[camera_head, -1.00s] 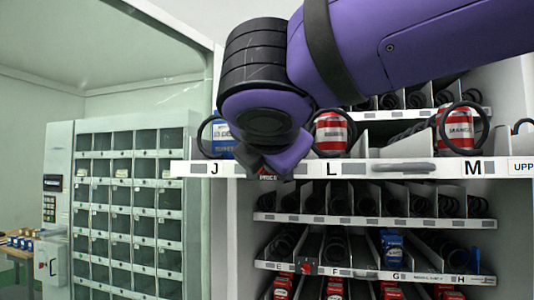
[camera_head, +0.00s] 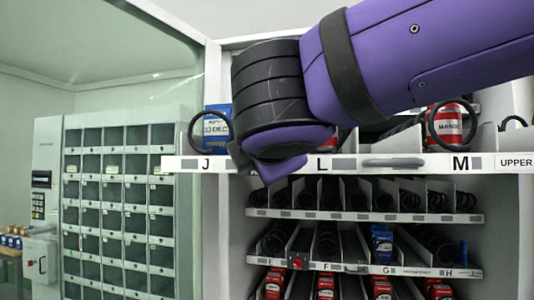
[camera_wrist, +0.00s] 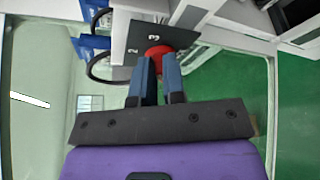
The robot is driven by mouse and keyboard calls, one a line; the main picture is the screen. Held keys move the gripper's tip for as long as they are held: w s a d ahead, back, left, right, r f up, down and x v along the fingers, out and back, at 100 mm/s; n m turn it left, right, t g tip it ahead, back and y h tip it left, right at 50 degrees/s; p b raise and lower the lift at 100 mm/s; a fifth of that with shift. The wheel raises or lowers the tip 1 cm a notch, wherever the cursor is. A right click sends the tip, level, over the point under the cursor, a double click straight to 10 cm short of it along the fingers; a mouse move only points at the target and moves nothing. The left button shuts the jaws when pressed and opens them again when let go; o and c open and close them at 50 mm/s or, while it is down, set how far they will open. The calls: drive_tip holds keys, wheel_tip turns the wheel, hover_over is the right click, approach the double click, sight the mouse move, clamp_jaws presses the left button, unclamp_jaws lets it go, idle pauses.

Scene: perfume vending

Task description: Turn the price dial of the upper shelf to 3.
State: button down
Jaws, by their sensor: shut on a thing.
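The upper shelf (camera_head: 435,163) has a white front strip with labels J, L, M and UPPER. Its red price dial (camera_wrist: 158,51) sits on a black plate (camera_wrist: 180,36) in the wrist view, with the numbers 2 and 3 readable. My gripper (camera_wrist: 157,68) is shut on the dial, one blue-grey finger on each side. In the head view my gripper (camera_head: 272,172) is at the strip between J and L and hides the dial and its plate. I cannot tell which number the dial points to.
A lower shelf (camera_head: 340,265) with labels E to H has its own red dial (camera_head: 297,263). A grey handle (camera_head: 392,162) is on the upper strip right of L. A blue pack (camera_head: 217,125) and black coils stand behind the strip. A locker cabinet (camera_head: 75,165) is at left.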

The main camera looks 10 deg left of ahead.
drive_tip(key=c, duration=1.2)
unclamp_jaws()
drive_tip(key=v, duration=1)
drive_tip(key=shift+s+d, duration=0.15)
drive_tip(key=shift+s, duration=0.2)
